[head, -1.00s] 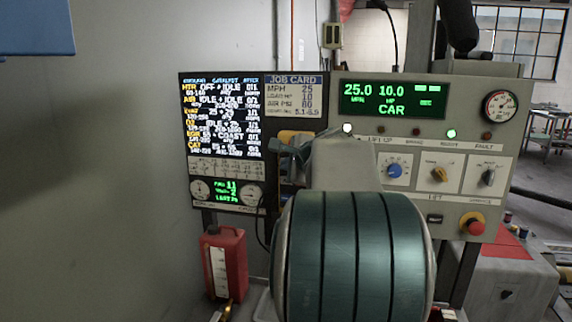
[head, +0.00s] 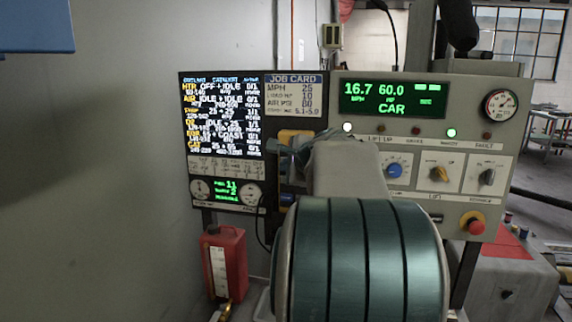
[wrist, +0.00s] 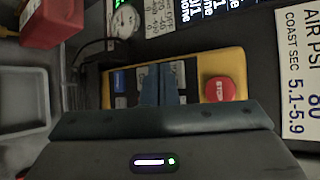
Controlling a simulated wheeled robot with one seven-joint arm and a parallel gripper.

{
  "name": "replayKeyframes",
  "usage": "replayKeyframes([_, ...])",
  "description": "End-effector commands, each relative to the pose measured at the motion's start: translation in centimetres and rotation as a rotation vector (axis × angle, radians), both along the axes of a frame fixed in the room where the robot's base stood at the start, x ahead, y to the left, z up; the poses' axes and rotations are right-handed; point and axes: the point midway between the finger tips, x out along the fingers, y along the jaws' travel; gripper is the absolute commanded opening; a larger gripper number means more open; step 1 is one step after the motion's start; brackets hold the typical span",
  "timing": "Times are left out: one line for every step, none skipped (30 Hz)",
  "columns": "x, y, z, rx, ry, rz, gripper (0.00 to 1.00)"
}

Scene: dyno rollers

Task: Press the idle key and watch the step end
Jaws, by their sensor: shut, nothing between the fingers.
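A yellow key pendant (wrist: 238,62) fills the middle of the wrist view, with a blue key (wrist: 121,80), several grey keys and a red STOP button (wrist: 219,90). The key labels are too blurred to tell which is the idle key. My gripper (wrist: 159,74) is shut and empty. Its fingertips lie over the grey keys in the middle and hide some; I cannot tell whether they touch. In the head view, my gripper and arm hide much of the pendant (head: 288,137). The green display (head: 392,98) reads 16.7 MPH, 60.0 and CAR.
A screen with step lines (head: 222,115) and a job card (head: 296,88) stand behind the pendant. A small green readout (head: 226,191) sits below the screen. A red can (head: 223,262) stands at lower left. The console has knobs and a red stop button (head: 472,223).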

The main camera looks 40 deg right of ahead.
Motion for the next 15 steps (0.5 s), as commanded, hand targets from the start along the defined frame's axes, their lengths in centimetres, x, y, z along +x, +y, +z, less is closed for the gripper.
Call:
replayKeyframes([0.0,0.0,0.0,0.0,0.0,0.0,0.0])
replayKeyframes([0.0,0.0,0.0,0.0,0.0,0.0,0.0])
replayKeyframes([0.0,0.0,0.0,0.0,0.0,0.0,0.0])
replayKeyframes([0.0,0.0,0.0,0.0,0.0,0.0,0.0])
replayKeyframes([0.0,0.0,0.0,0.0,0.0,0.0,0.0])
replayKeyframes([-0.1,0.2,0.0,-0.001,0.0,0.001,0.0])
replayKeyframes([-0.2,0.3,0.0,-0.001,0.0,0.001,0.0])
replayKeyframes([-0.4,0.5,0.0,-0.001,0.0,0.001,0.0])
replayKeyframes([-0.7,0.9,0.0,-0.001,0.0,0.002,0.0])
replayKeyframes([-0.9,1.2,0.0,-0.001,0.0,0.003,0.0])
replayKeyframes([-1.1,1.4,0.0,-0.001,0.0,0.003,0.0])
replayKeyframes([-1.5,1.8,0.0,-0.001,-0.002,0.003,0.0])
replayKeyframes([-1.7,2.1,0.0,-0.001,-0.002,0.003,0.0])
replayKeyframes([-1.9,2.4,0.1,-0.001,-0.001,0.002,0.0])
replayKeyframes([-2.3,2.7,0.1,-0.001,-0.001,0.002,0.0])
